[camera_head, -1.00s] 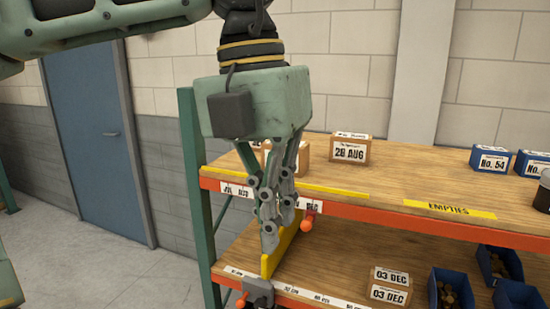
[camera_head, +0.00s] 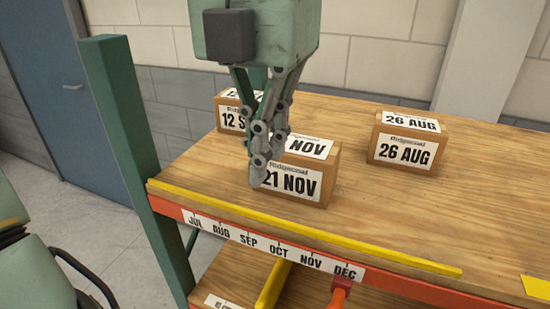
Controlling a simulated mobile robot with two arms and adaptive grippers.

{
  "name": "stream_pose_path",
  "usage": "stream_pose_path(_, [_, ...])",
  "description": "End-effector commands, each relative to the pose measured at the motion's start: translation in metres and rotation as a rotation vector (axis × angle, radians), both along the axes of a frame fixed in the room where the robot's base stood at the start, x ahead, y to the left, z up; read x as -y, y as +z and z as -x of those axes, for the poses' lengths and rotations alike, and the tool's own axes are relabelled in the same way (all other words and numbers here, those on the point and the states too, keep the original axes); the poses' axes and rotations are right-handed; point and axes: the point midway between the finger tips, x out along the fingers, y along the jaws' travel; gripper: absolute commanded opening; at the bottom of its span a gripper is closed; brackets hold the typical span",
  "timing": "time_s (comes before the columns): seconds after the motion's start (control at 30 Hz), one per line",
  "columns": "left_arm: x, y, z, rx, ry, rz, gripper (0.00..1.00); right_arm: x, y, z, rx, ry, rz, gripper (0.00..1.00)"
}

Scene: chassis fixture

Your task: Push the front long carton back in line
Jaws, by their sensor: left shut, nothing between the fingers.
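The carton labelled 21 NOV (camera_head: 325,180) stands upright on the top shelf, nearest the front yellow strip. Another carton (camera_head: 226,116), its label starting with 12, stands behind it to the left, partly hidden by my gripper. A third carton labelled 26 AUG (camera_head: 405,153) stands farther right and back. My left gripper (camera_head: 258,180) is shut and empty, pointing down, and its fingers cover the left part of the 21 NOV carton. I cannot tell whether the fingertips touch that carton. My right gripper is not in view.
A raised yellow strip (camera_head: 300,228) runs along the shelf's front edge, above the orange beam (camera_head: 420,289) with month labels. A green post (camera_head: 126,150) stands at the left end. The wooden top (camera_head: 400,215) is clear right of the 21 NOV carton.

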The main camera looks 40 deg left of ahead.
Motion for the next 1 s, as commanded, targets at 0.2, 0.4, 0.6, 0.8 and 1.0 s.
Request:
stream_pose_path(0.2, [0.0, -0.016, 0.001, -0.004, -0.002, 0.0, 0.0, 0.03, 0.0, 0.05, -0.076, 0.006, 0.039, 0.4])
stream_pose_path(0.4, [0.0, -0.056, 0.002, -0.008, -0.004, 0.0, 0.0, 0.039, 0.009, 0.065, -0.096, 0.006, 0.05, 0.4])
stream_pose_path(0.6, [0.0, -0.099, 0.002, -0.008, -0.002, 0.0, 0.0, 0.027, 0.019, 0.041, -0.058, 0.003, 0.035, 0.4])
stream_pose_path(0.8, [-0.006, -0.097, -0.025, -0.003, 0.003, 0.002, 0.0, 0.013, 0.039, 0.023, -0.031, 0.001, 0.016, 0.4])
stream_pose_path(1.0, [-0.009, -0.099, -0.037, 0.0, 0.002, 0.002, 0.0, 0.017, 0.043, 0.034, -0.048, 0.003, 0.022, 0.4])
